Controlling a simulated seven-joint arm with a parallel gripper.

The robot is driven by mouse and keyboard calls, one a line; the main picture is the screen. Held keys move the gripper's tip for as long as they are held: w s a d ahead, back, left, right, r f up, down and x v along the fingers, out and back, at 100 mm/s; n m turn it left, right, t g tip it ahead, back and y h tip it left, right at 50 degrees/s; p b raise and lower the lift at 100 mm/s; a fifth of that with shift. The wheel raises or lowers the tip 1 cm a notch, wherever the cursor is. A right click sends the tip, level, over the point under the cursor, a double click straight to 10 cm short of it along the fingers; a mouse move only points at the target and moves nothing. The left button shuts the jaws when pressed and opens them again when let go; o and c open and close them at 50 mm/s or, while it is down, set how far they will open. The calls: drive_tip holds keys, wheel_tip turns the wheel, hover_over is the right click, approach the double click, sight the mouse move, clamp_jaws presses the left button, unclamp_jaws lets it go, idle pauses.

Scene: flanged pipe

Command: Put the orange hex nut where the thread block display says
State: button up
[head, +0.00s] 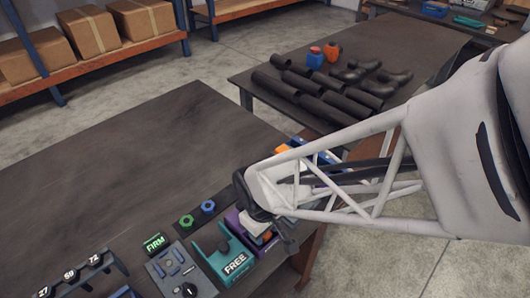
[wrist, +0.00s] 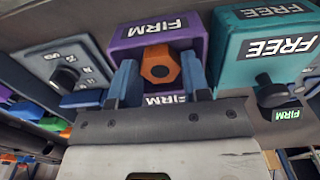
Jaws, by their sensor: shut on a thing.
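The orange hex nut (wrist: 160,63) is between the two blue fingers of my gripper (wrist: 161,72), which is shut on it, with its round hole facing the wrist camera. Right behind it is the purple block (wrist: 185,38) labelled FIRM; I cannot tell whether nut and block touch. The purple block is partly hidden by my arm in the head view (head: 234,219). The teal block (wrist: 236,62) labelled FREE stands to its right in the wrist view. The small display (head: 156,242) reads FIRM in green letters.
A green nut (head: 186,221) and a blue nut (head: 208,207) sit on a dark strip near the teal block. A grey box with a dial (wrist: 65,76) is left of the purple block in the wrist view. The bench's far left (head: 110,145) is clear.

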drive_tip(key=shift+f, duration=0.2)
idle(0.4)
drive_tip(key=o, duration=0.9)
drive_tip(key=shift+c, duration=0.8)
drive_tip(key=shift+o, duration=0.5)
drive_tip(key=shift+r, duration=0.1)
